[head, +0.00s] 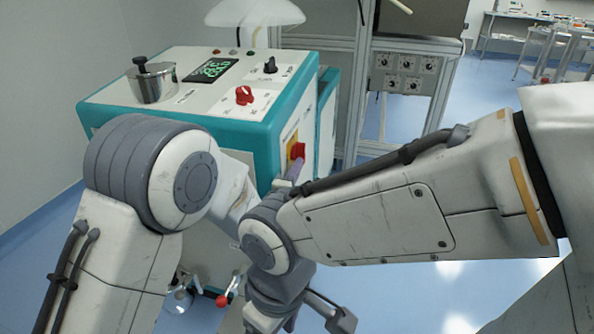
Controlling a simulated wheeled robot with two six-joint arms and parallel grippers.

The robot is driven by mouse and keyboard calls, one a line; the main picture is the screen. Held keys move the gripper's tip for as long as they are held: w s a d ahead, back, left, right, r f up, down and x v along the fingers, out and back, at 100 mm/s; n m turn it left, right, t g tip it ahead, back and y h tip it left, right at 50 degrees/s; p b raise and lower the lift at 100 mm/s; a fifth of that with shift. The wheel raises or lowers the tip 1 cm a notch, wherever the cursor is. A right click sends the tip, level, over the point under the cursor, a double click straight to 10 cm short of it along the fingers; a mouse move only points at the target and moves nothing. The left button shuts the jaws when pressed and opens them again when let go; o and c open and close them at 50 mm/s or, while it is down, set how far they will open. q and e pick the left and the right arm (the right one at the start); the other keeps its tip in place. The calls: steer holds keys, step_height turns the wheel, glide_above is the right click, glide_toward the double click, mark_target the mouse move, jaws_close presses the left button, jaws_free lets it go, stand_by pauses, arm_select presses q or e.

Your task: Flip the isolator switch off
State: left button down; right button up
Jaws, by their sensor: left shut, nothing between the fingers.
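The isolator switch (298,151) is a red handle on a yellow plate, on the right side of the teal and white machine (222,125). My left gripper (293,171) shows only as a narrow grey-purple tip just below the red handle. It looks shut and empty. It is close to the handle, but I cannot tell whether it touches. The rest of this gripper is hidden behind my arms. My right gripper (335,311) seems to be the grey part at the bottom, low and away from the switch. Its jaws do not show clearly.
The machine's top carries a red knob (243,95), a black knob (270,65), a green display (212,69) and a metal pot (152,81). A metal frame with a dial panel (405,70) stands behind. Blue floor (415,295) is open at the lower right.

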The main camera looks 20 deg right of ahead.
arm_select(q)
steer(key=shift+w+d+f+t+h+b, duration=0.25)
steer(key=shift+w+f+b, duration=0.15)
steer(key=shift+b, duration=0.75)
steer(key=shift+w+d+f+t+h+b, duration=0.25)
steer(key=shift+f+b, duration=0.2)
steer(key=shift+b, duration=0.7)
steer(key=shift+w, duration=0.1)
